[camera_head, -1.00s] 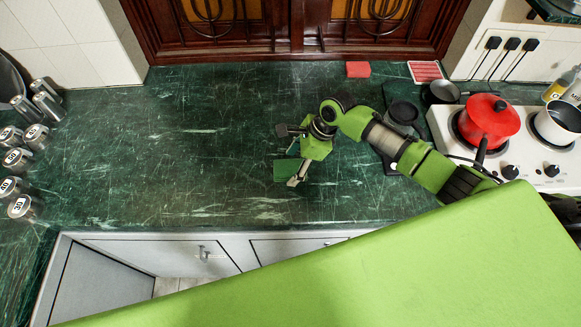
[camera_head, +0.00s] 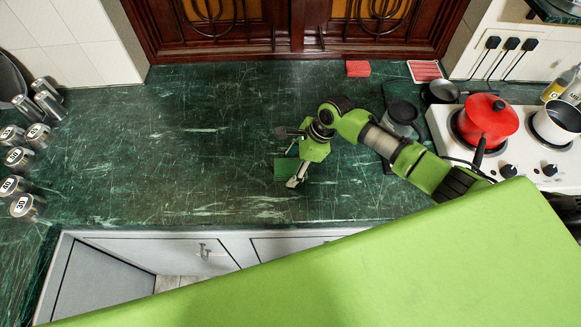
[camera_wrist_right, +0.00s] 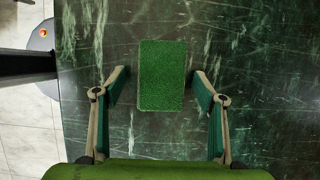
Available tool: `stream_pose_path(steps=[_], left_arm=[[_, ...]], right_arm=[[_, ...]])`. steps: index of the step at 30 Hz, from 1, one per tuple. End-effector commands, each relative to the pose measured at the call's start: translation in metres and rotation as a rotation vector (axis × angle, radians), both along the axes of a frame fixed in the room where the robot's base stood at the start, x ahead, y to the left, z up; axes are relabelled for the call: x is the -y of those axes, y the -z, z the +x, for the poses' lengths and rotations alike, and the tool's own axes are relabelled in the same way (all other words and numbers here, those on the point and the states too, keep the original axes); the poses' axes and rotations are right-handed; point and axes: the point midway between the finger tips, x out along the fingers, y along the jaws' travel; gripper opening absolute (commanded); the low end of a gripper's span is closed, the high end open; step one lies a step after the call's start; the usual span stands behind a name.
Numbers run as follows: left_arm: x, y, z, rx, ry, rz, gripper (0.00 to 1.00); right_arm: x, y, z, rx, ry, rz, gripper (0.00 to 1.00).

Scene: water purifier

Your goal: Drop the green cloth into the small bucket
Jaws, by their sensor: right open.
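The green cloth (camera_head: 286,169) is a small flat rectangle lying on the dark green marble counter, left of my right arm. My right gripper (camera_head: 288,158) is open at the cloth. In the right wrist view the cloth (camera_wrist_right: 162,75) lies between the two spread fingers of the gripper (camera_wrist_right: 160,86), with a gap on each side. Nothing is held. I see no small bucket in either view. My left gripper is not in view.
A red pot (camera_head: 488,117) sits on the white stove (camera_head: 515,160) at the right, beside a dark pan. Labelled metal canisters (camera_head: 25,206) line the left side. A red sponge-like block (camera_head: 358,69) is at the back. The counter (camera_head: 190,140) left of the gripper is clear.

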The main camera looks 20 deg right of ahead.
Motion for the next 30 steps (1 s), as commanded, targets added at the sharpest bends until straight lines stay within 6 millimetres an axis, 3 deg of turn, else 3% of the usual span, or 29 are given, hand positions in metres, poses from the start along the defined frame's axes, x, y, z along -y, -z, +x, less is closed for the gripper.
stream_pose_path(steps=[10, 15, 30], left_arm=[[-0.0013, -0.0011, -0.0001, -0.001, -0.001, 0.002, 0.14], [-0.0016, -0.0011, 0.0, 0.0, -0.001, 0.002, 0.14], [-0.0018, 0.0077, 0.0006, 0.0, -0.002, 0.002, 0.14]], right_arm=[[0.0001, 0.0008, 0.0, 0.0, 0.0, 0.0, 0.62], [0.0001, 0.0007, 0.0001, 0.0, 0.0, 0.0, 0.23], [0.0006, -0.0012, 0.0013, 0.004, -0.001, 0.0, 0.2]])
